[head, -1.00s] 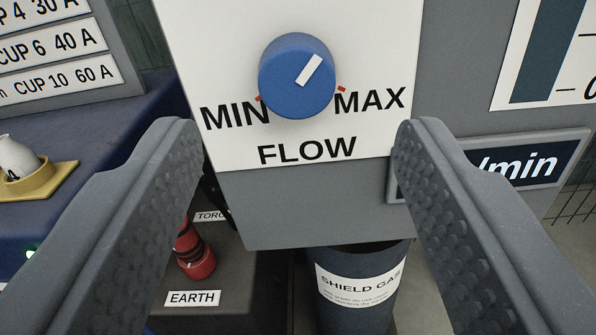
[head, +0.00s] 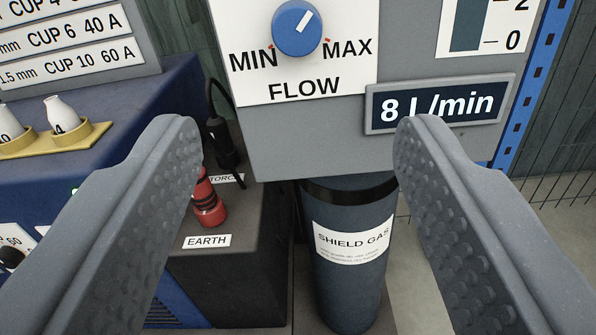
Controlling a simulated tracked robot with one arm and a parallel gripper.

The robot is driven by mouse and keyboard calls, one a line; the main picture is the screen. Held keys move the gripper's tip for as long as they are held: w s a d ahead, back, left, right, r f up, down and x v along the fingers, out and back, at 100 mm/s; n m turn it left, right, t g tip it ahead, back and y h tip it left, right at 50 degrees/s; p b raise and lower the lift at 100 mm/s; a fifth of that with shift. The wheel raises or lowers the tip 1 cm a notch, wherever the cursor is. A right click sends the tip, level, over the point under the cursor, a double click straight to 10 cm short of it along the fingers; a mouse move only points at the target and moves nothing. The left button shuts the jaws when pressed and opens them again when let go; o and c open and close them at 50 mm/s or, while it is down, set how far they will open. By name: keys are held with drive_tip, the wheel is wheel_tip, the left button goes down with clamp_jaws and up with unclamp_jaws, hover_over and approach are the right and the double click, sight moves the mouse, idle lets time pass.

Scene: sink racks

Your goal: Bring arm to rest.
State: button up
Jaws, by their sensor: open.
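My gripper (head: 298,135) is open, with its two grey fingers wide apart and nothing between them. It is apart from the panel, with the fingertips showing below the blue flow knob (head: 297,29). The knob's white mark points up and slightly right, between the MIN and MAX labels. The flow panel (head: 300,140) is grey with a white FLOW label. A display (head: 440,103) on it reads 8 L/min; the right fingertip overlaps its lower edge in the picture.
A dark shield gas cylinder (head: 350,285) stands below the panel. A red earth connector (head: 208,205) and a black torch connector (head: 222,145) are at left. White cups (head: 62,114) sit in a yellow holder (head: 95,133) on the blue bench. Floor shows at right.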

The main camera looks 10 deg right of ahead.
idle(0.3)
drive_tip(key=s+a+r+n+y, duration=0.1)
drive_tip(key=s+a+r+y, duration=0.15)
drive_tip(key=r, duration=0.55)
drive_tip(key=s+a+r+n+y+p, duration=0.1)
drive_tip(key=a+r+n, duration=0.1)
drive_tip(key=a+r, duration=0.35)
drive_tip(key=s+a+r+n+y, duration=0.1)
drive_tip(key=a+r, duration=0.1)
drive_tip(key=r, duration=0.7)
drive_tip(key=s+a+r+g, duration=0.1)
drive_tip(key=s+a+r, duration=0.4)
drive_tip(key=s+r, duration=0.3)
drive_tip(key=s+a+r+g+p, duration=0.1)
drive_tip(key=s+a+r, duration=0.4)
drive_tip(key=s+r, duration=0.4)
drive_tip(key=shift+s+a+n, duration=0.2)
drive_tip(key=shift+s+n, duration=0.1)
drive_tip(key=shift+s, duration=0.15)
drive_tip(key=shift+y, duration=0.25)
